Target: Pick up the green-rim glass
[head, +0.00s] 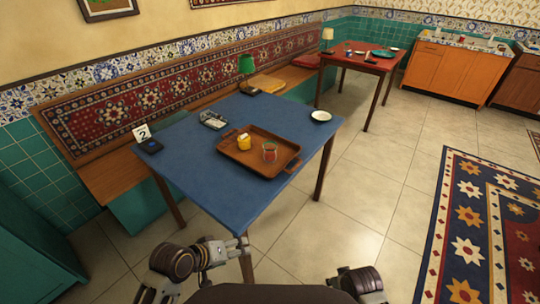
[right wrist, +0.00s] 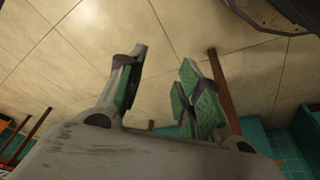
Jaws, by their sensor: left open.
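A small clear glass (head: 269,152) with reddish contents and what looks like a greenish rim stands upright on a brown wooden tray (head: 232,155). The tray lies on the blue table (head: 190,165). My left gripper (head: 241,250) is open, low in front of the table's near edge, below and apart from the glass. My right gripper (right wrist: 163,60) shows in the right wrist view with its green-padded fingers apart and nothing between them, above the tiled floor. Only a dark part of my right arm shows at the bottom of the head view.
A yellow cup (head: 244,142) stands on the tray left of the glass. A bench runs behind.

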